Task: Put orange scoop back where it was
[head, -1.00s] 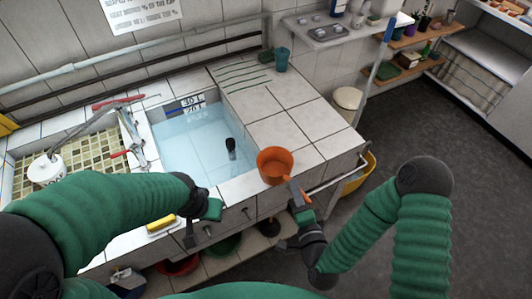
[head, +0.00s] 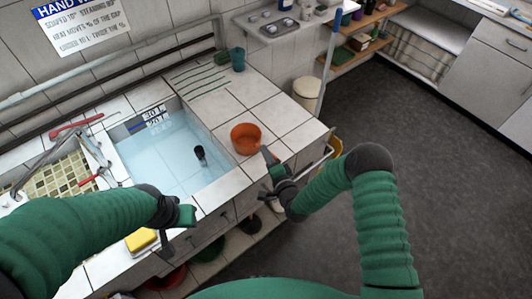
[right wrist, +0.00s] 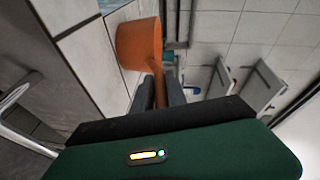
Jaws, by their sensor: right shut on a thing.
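The orange scoop (head: 246,139) is over the tiled counter just right of the water basin, with its round cup opening upward. My right gripper (head: 270,170) is shut on its handle, at the counter's front edge. In the right wrist view the scoop (right wrist: 139,43) extends beyond the dark fingers (right wrist: 158,92), with the handle between them. I cannot tell whether the cup's base touches the tiles. My left gripper (head: 175,222) is apart from the scoop, in front of the basin; its finger opening is unclear.
The basin (head: 170,165) holds water and a dark upright object (head: 200,153). A yellow sponge (head: 141,240) lies at the counter's front left. Bare tiles lie right of the scoop. A white bin (head: 306,91) stands beyond.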

